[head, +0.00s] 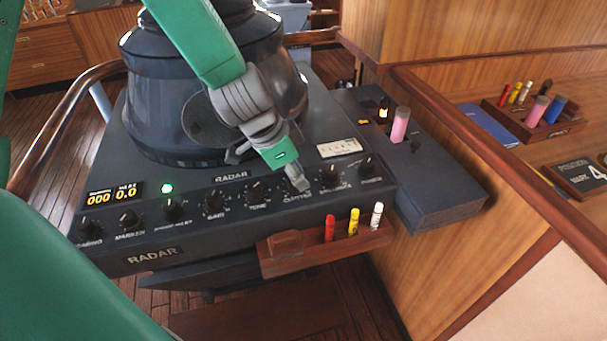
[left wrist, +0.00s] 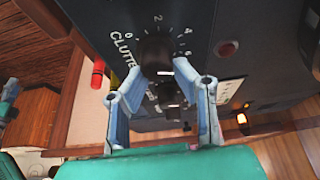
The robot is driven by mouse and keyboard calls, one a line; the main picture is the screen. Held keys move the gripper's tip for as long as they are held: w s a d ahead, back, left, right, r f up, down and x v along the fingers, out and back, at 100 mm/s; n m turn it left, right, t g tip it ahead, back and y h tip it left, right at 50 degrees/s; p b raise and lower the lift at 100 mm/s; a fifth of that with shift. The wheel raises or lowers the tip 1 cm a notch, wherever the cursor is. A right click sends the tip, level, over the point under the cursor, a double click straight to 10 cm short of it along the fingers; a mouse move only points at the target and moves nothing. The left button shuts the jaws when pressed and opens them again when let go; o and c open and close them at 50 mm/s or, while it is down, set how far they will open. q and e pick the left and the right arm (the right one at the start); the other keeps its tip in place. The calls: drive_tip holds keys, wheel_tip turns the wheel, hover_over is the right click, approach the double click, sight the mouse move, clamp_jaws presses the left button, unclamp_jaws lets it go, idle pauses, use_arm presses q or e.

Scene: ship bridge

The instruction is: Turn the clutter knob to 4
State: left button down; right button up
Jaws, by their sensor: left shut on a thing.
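The radar panel (head: 145,232) carries a row of black knobs. The clutter knob (left wrist: 157,46) shows in the left wrist view, with its label beside it and a printed scale reading 0, 2, 4, 6 around it. Its pointer is too unclear to read. My left gripper (head: 297,182) reaches down over the clutter label in the head view and mostly hides the knob. In the left wrist view my left gripper's fingertips (left wrist: 161,69) close on the knob from both sides.
The tune knob (head: 256,191) and another knob (head: 331,176) sit close on either side. A large dark radar hood (head: 165,110) stands behind. A wooden holder (head: 285,263) with red, yellow and white markers hangs at the panel's front. A green indicator (head: 167,188) glows at left.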

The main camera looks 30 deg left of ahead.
use_arm(q)
drive_tip(key=n, duration=0.1)
drive_tip(key=n+y+p, duration=0.1)
drive_tip(key=s+n, duration=0.1)
drive_tip(key=n, duration=0.1)
drive_tip(key=shift+a+f+y, duration=0.25)
drive_tip(key=shift+f+y, duration=0.05)
drive_tip(key=n+y+p, duration=0.1)
drive_tip(key=n+p, duration=0.1)
drive_tip(key=n, duration=0.1)
drive_tip(key=shift+s+t, duration=0.1)
drive_tip(key=shift+t, duration=0.2)
drive_tip(key=shift+f+n+y+p, duration=0.1)
drive_tip(key=shift+n+y+p, duration=0.3)
drive_tip(key=shift+n+p, duration=0.65)
drive_tip(key=shift+n, duration=0.25)
drive_tip(key=c, duration=1.3)
unclamp_jaws()
drive_tip(key=shift+r, duration=0.2)
